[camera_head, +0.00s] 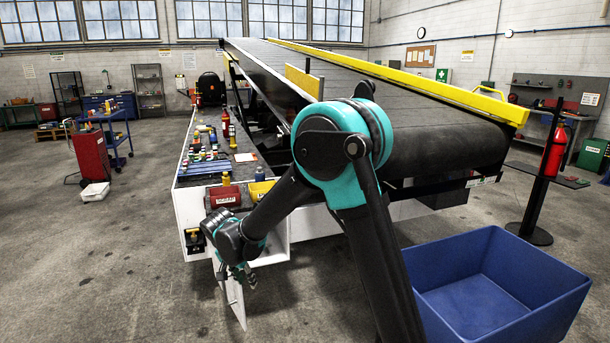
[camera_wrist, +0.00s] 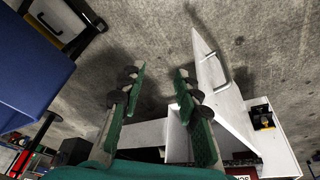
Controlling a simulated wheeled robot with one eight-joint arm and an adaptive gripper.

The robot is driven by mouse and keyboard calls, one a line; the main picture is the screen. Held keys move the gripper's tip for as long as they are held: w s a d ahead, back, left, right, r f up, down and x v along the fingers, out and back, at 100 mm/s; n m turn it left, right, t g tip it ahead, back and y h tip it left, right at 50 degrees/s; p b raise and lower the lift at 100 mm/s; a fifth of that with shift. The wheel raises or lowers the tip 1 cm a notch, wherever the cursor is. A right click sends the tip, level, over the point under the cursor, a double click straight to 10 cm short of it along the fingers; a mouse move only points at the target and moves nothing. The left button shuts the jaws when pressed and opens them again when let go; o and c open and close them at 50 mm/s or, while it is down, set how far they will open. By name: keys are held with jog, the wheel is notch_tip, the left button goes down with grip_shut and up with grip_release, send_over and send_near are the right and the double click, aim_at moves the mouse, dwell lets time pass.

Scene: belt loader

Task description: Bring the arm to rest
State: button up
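My arm, teal and black, reaches down in front of the belt loader (camera_head: 440,135) in the head view. My gripper (camera_head: 247,280) hangs low over the floor, close to the open white door (camera_head: 231,295) of the white cabinet (camera_head: 272,252). In the wrist view my gripper (camera_wrist: 160,73) has its two green fingers apart, with only bare floor showing between them. The white door (camera_wrist: 222,92), with a handle, shows just right of the fingers; I cannot tell whether they touch it.
A blue bin (camera_head: 555,302) stands at the lower right. The bench top (camera_head: 247,158) holds bottles and small parts, with a red bin (camera_head: 224,196) at its front. A fire extinguisher (camera_head: 553,155) on a post stands right.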

jog(key=s+d+r+n+y, duration=0.1)
jog(key=s+d+r, duration=0.1)
jog(key=d, duration=1.1)
jog(key=s+d+r+n, duration=0.1)
jog(key=s+d+r, duration=0.15)
jog(key=d, duration=0.95)
jog(key=s+d+f+n+t, duration=0.1)
jog(key=s+d+f+n, duration=0.1)
jog(key=s+d, duration=1)
jog(key=shift+s+d+f+n+y, duration=0.3)
jog(key=shift+s+d+f, duration=0.1)
jog(key=shift+f, duration=0.5)
